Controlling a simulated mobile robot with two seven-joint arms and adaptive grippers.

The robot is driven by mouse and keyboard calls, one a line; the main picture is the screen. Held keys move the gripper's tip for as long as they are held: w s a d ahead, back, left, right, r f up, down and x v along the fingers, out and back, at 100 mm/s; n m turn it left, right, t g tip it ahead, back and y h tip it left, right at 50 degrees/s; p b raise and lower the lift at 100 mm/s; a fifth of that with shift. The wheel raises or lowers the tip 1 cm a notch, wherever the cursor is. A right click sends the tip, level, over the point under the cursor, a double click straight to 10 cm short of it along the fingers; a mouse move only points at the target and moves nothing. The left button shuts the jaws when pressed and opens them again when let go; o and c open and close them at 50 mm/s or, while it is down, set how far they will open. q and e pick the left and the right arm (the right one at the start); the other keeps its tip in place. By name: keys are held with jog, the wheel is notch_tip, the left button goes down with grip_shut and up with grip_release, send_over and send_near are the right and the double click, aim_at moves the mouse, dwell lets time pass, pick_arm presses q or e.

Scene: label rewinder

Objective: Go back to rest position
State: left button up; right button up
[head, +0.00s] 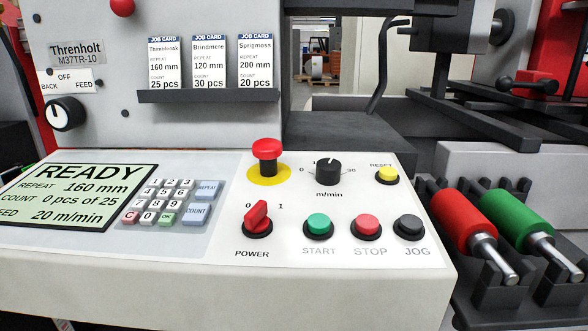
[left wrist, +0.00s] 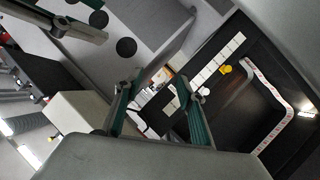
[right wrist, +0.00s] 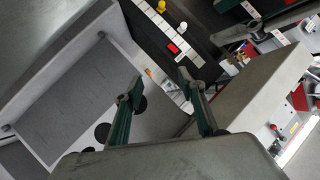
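Neither of my grippers shows in the head view. In the left wrist view my left gripper (left wrist: 157,90) has its two teal-padded fingers apart, with nothing between them. In the right wrist view my right gripper (right wrist: 157,84) also has its fingers spread and is empty. Neither gripper touches anything that I can see. The control panel (head: 300,226) of the label rewinder fills the head view. Its display (head: 72,197) reads READY, 160 mm, 0 pcs of 25, 20 m/min.
The panel carries a red mushroom button (head: 267,150), a red power switch (head: 256,216), a speed knob (head: 328,171) and several push buttons. Job cards (head: 209,65) stand on a ledge above. A red roller (head: 463,222) and a green roller (head: 517,220) sit in holders at the right.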

pick_arm(q)
jog(key=w+a+r+m+p, duration=0.1)
jog(key=a+r+m+p, duration=0.4)
jog(key=p, duration=1.1)
pick_arm(e)
jog(key=w+d+r+n, duration=0.1)
jog(key=d+r+n, duration=0.3)
jog(key=r+n, duration=0.15)
pick_arm(q)
jog(key=s+a+f+m+g+y+p, duration=0.1)
jog(key=s+a+m+g+y+p, duration=0.1)
jog(key=a+p, duration=0.5)
jog(key=s+y+p, duration=0.1)
jog(key=p, duration=0.2)
jog(key=shift+a+f, duration=0.15)
pick_arm(e)
jog(key=s+d+f+n+g+h, duration=0.1)
jog(key=s+d+f+g+h, duration=0.1)
jog(key=d, duration=0.6)
jog(key=shift+s+d+h, duration=0.15)
jog(key=shift+s+h, duration=0.25)
jog(key=shift+h, duration=0.1)
jog(key=shift+r, duration=0.1)
pick_arm(q)
jog(key=shift+o, duration=0.4)
dwell(1.5)
